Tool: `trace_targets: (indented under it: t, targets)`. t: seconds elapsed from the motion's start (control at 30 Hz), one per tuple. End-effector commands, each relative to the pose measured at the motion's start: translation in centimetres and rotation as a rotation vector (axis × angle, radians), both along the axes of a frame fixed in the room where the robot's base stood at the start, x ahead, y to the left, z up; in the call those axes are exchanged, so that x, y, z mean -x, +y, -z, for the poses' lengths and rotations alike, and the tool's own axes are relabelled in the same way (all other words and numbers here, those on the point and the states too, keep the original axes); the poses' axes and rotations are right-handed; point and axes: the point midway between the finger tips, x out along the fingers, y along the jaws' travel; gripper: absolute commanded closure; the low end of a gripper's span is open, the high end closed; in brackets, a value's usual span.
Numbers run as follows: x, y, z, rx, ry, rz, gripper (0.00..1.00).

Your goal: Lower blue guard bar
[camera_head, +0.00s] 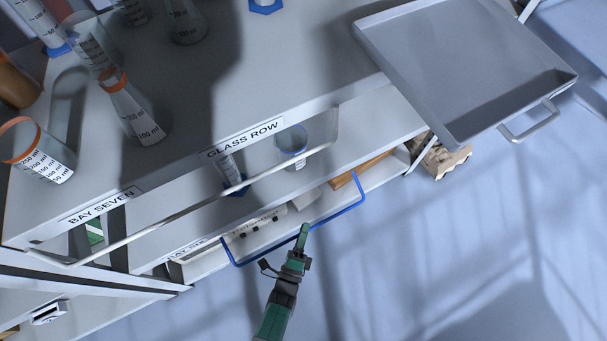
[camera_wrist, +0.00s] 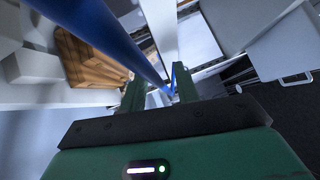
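The blue guard bar (camera_head: 338,215) is a thin U-shaped rail in front of the lower shelf, its long side sticking out from the shelf edge. In the wrist view the blue guard bar (camera_wrist: 112,45) runs from the upper left down toward the space between my fingers. My gripper (camera_head: 303,232) is at the middle of the bar's long side in the head view. In the wrist view my gripper (camera_wrist: 160,92) has its two green fingers apart, with a gap wider than the bar. Whether a finger touches the bar is unclear.
A pale guard bar (camera_head: 205,202) crosses the shelf above, labelled GLASS ROW. A grey tray (camera_head: 455,65) juts out at upper right. Glassware, including a beaker (camera_head: 40,150), stands on the top. A brown wooden item (camera_wrist: 88,62) lies near the bar. Open floor is at lower right.

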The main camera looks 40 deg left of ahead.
Motion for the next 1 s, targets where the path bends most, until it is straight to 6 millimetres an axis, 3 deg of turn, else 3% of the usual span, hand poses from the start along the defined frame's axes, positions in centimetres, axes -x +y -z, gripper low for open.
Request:
trace_targets:
  t: [0.4, 1.0]
  targets:
    - [6.5, -2.5, 1.0, 0.0, 0.001, 0.001, 0.68]
    - [7.0, -2.6, 1.1, 0.0, 0.001, 0.0, 0.68]
